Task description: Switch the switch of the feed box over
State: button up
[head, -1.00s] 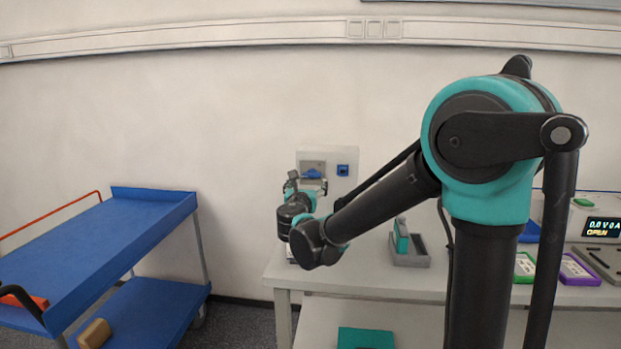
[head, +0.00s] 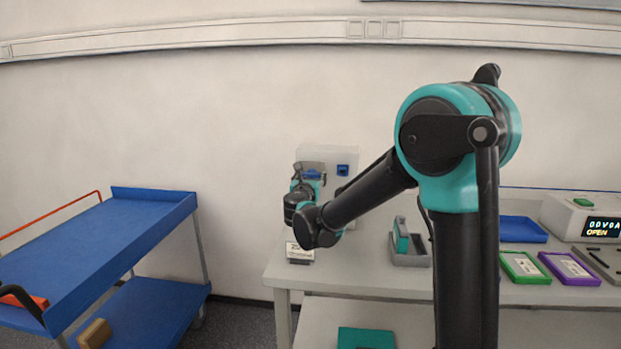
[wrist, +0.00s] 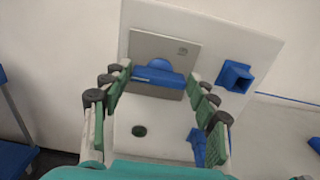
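The feed box (head: 343,157) is a pale box at the wall, above the back left of the bench. In the wrist view its white front (wrist: 215,38) carries a grey plate (wrist: 165,50) with the blue switch (wrist: 158,77), whose bar lies nearly level under a rounded hub. My gripper (wrist: 157,88) is open, its fingers spread to the left and right of the switch. No contact with the switch can be made out. In the head view the gripper (head: 309,180) covers part of the box's lower left.
A blue socket (wrist: 235,76) sticks out right of the switch. The bench (head: 375,274) carries a grey holder (head: 410,257) with a teal block, green and purple trays, and an instrument (head: 585,218) reading OPEN. A blue cart (head: 110,235) stands left.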

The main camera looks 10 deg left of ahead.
jog(key=c, duration=0.6)
jog(key=shift+m, duration=0.4)
jog(key=m, duration=0.2)
jog(key=shift+m, duration=0.4)
jog(key=m, duration=0.3)
jog(key=shift+d+m, duration=0.15)
jog(key=shift+m, duration=0.25)
jog(key=m, duration=0.5)
jog(key=shift+f, duration=0.15)
jog(key=m, duration=0.5)
jog(key=shift+d+f, duration=0.1)
jog(key=shift+m, duration=0.4)
